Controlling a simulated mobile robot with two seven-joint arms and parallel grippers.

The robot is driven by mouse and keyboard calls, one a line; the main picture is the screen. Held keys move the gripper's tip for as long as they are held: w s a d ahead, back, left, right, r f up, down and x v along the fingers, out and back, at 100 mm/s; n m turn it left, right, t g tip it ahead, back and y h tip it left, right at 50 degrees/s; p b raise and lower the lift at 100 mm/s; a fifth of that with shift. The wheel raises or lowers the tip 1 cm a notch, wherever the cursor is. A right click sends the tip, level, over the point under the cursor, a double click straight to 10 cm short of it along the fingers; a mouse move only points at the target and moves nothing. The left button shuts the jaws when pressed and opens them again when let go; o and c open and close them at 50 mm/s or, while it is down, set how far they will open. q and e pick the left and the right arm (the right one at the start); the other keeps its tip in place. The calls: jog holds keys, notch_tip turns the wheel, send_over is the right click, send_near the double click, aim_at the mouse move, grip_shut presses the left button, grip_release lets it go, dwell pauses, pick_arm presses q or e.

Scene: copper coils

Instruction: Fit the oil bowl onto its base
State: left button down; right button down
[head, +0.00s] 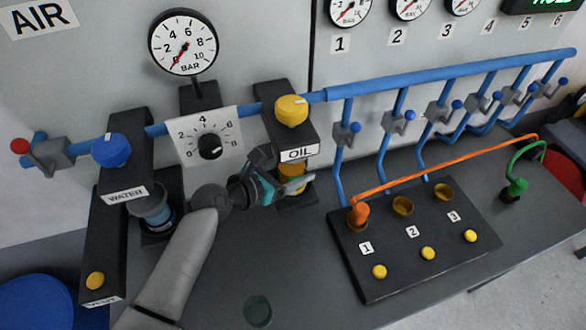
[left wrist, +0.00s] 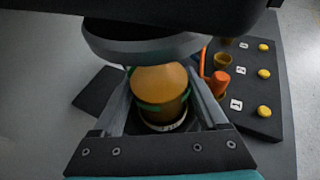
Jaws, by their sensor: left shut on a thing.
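The oil bowl is an amber, rounded cup (head: 296,171), partly hidden by my gripper, below the black OIL unit (head: 279,134) with its yellow knob. In the left wrist view the amber bowl (left wrist: 160,85) sits upright between my two fingers, with green patches on its side. My left gripper (head: 290,186) is shut on the bowl; it also shows in the left wrist view (left wrist: 158,112). A grey round rim (left wrist: 140,48) hangs just over the bowl's top there. I cannot tell whether bowl and rim touch. My right gripper is in neither view.
The WATER unit (head: 125,150) with a blue knob stands left. A dial plate (head: 208,137) sits between the units. Right of the bowl is a black panel (head: 390,270) with an orange hose plugged in at 1.

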pick_arm(q)
grip_release()
jog(key=shift+f, duration=0.15)
jog(key=shift+r, duration=0.25)
jog(key=p+v, duration=0.1)
jog(key=v, duration=1.1)
jog(key=shift+s, duration=0.1)
